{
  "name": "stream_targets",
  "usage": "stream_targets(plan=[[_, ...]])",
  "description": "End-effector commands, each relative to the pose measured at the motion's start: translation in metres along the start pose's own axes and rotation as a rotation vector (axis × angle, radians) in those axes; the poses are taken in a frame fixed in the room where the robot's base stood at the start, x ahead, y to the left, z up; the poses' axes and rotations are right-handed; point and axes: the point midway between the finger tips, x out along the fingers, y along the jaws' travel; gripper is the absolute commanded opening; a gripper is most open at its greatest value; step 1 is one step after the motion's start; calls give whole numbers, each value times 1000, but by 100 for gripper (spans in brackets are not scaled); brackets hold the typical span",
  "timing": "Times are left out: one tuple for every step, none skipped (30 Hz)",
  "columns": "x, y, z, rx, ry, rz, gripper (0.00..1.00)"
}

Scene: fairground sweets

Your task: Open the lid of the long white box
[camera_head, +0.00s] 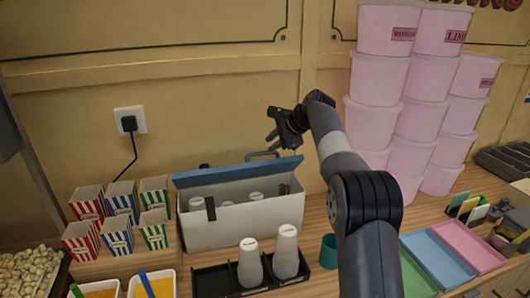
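The long white box (245,226) stands on the wooden counter against the back wall. Its blue lid (236,172) is raised along the back edge, and the inside shows several white-topped items and something green at the right end. A grey handle (262,154) shows behind the lid's top edge. A dark latch (210,208) is on the front wall at the left. My gripper (272,126) is above the lid's right part, apart from it, pointing left. Its fingers look spread with nothing between them.
Striped cartons (120,230) stand left of the box. Stacked pink tubs (375,80) rise to the right of my arm. A teal cup (329,252) and coloured trays (468,246) lie front right.

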Motion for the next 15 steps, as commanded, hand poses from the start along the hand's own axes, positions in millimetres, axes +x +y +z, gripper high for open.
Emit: stream_targets(plan=[[-9, 1, -1, 0, 2, -3, 21], [-14, 0, -1, 0, 1, -3, 21], [-19, 0, 0, 0, 1, -1, 21], [-23, 0, 0, 0, 1, -1, 21], [-26, 0, 0, 0, 1, -2, 21], [-30, 0, 0, 0, 1, -1, 21], [-32, 0, 0, 0, 0, -1, 21], [-33, 0, 0, 0, 0, 0, 21], [-35, 0, 0, 0, 0, 0, 21], [-35, 0, 0, 0, 0, 1, 21], [-36, 0, 0, 0, 0, 1, 21], [-36, 0, 0, 0, 0, 1, 21], [-36, 0, 0, 0, 0, 1, 21], [-36, 0, 0, 0, 0, 1, 21], [-36, 0, 0, 0, 0, 1, 21]])
